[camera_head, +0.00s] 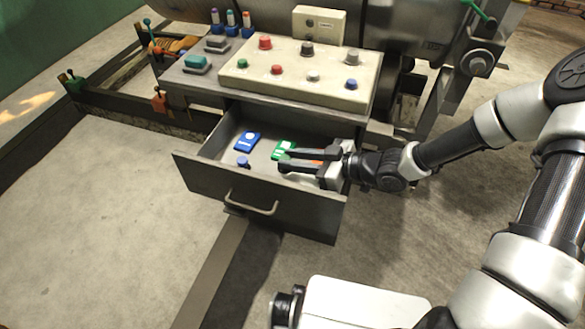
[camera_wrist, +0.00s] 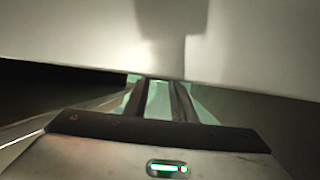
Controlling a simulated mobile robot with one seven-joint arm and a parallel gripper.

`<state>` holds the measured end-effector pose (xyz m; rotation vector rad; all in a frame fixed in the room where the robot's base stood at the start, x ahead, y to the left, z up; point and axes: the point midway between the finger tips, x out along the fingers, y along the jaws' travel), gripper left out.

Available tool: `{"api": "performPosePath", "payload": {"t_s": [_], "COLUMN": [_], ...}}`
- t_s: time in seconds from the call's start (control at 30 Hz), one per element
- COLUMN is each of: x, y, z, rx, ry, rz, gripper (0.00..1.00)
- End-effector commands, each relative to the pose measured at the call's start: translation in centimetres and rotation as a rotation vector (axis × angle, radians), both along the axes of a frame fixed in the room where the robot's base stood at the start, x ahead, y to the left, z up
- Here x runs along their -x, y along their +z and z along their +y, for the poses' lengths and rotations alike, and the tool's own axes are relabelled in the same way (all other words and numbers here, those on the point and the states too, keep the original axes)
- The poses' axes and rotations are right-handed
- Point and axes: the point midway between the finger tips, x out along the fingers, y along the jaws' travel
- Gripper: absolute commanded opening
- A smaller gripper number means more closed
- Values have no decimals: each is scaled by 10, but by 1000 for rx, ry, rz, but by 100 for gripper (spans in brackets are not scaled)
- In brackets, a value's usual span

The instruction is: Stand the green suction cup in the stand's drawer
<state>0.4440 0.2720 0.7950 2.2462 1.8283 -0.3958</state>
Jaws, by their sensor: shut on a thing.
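My gripper (camera_head: 282,160) reaches in from the right over the open drawer (camera_head: 260,203) of the stand. In the wrist view its two dark fingers (camera_wrist: 160,100) are closed on a pale green thing (camera_wrist: 158,98), which I take for the green suction cup. The thing spreads out past both fingers. Its lower end is hidden, so I cannot tell whether it touches the drawer floor.
A button panel (camera_head: 300,72) and a teal piece (camera_head: 195,62) are on the stand top.

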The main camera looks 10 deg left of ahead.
Motion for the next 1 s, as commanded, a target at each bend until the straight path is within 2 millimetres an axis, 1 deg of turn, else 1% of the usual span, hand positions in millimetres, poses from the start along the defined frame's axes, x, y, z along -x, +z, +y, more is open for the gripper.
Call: {"api": "performPosePath", "payload": {"t_s": [0.03, 0.1, 0.2, 0.47, 0.83, 0.97, 1.0], "x": [0, 0, 0, 0, 1, 2, 2], "y": [-9, -20, -31, -32, -46, -48, -49], "z": [0, 0, 0, 0, -1, -2, -2], "rx": [-1, -2, -1, 1, 4, 7, 8], "ry": [-1, -1, -1, -1, -2, -3, -4], "rz": [4, 3, 3, 1, 7, 14, 16], "gripper": [2, 2, 2, 2, 2, 2, 30]}}
